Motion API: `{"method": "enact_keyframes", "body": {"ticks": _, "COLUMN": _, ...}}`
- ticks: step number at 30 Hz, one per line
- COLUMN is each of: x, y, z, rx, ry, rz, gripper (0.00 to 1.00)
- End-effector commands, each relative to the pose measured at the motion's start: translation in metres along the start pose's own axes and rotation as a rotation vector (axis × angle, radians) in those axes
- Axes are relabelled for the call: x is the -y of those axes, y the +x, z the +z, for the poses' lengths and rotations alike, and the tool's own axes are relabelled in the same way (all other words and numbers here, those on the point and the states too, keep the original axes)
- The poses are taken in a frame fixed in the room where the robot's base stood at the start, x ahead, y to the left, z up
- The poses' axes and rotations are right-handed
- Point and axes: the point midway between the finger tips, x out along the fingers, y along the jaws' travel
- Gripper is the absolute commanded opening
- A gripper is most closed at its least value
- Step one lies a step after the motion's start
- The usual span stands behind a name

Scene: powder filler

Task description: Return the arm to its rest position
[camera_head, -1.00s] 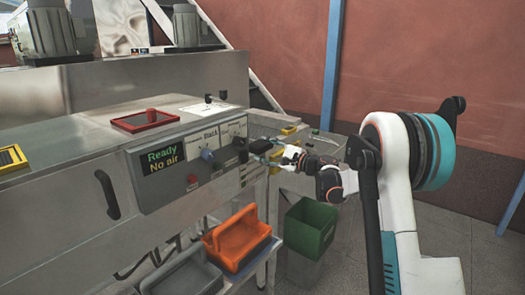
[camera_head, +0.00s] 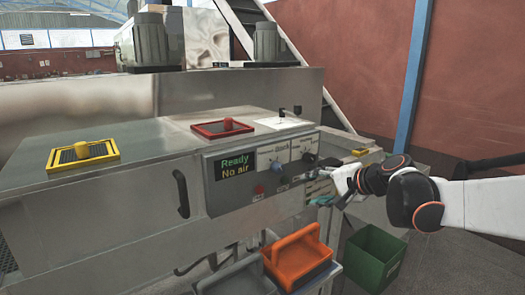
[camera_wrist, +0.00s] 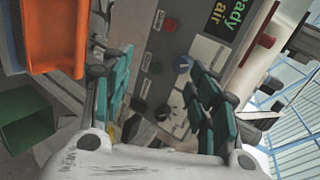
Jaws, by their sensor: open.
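My gripper (camera_head: 328,190) is in front of the right end of the machine's control panel (camera_head: 226,193). In the wrist view its teal fingers are spread apart with nothing between them (camera_wrist: 162,95). The panel lies beyond the fingers, with a blue knob (camera_wrist: 182,64) and a red button (camera_wrist: 169,24) in sight. The panel display (camera_head: 236,166) reads "Ready" and "No air". My white arm reaches in from the right edge of the head view. I cannot tell whether a fingertip touches the panel.
An orange bin (camera_head: 297,258) and a grey bin (camera_head: 234,279) sit below the panel. A green bin (camera_head: 371,260) stands on the floor at right. A red-framed hatch (camera_head: 222,129) and a yellow-framed hatch (camera_head: 83,154) are on the machine top. A blue post (camera_head: 412,75) stands behind.

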Motion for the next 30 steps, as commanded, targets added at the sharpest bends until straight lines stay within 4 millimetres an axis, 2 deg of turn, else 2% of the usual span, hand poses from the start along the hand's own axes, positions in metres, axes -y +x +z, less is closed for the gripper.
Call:
{"method": "enact_keyframes", "body": {"ticks": 1, "x": -0.006, "y": -0.010, "z": 0.017, "rx": -0.001, "ry": -0.048, "rz": 0.033, "gripper": 0.54}}
{"method": "enact_keyframes", "body": {"ticks": 6, "x": -0.034, "y": -0.044, "z": 0.064, "rx": -0.010, "ry": -0.219, "rz": 0.152, "gripper": 0.54}}
{"method": "enact_keyframes", "body": {"ticks": 11, "x": -0.069, "y": -0.076, "z": 0.102, "rx": -0.016, "ry": -0.384, "rz": 0.263, "gripper": 0.54}}
{"method": "enact_keyframes", "body": {"ticks": 15, "x": -0.105, "y": -0.105, "z": 0.130, "rx": -0.021, "ry": -0.533, "rz": 0.363, "gripper": 0.54}}
{"method": "enact_keyframes", "body": {"ticks": 24, "x": -0.189, "y": -0.161, "z": 0.166, "rx": -0.030, "ry": -0.852, "rz": 0.578, "gripper": 0.54}}
{"method": "enact_keyframes", "body": {"ticks": 27, "x": -0.210, "y": -0.174, "z": 0.171, "rx": -0.031, "ry": -0.929, "rz": 0.631, "gripper": 0.54}}
{"method": "enact_keyframes", "body": {"ticks": 30, "x": -0.223, "y": -0.182, "z": 0.173, "rx": -0.031, "ry": -0.979, "rz": 0.667, "gripper": 0.54}}
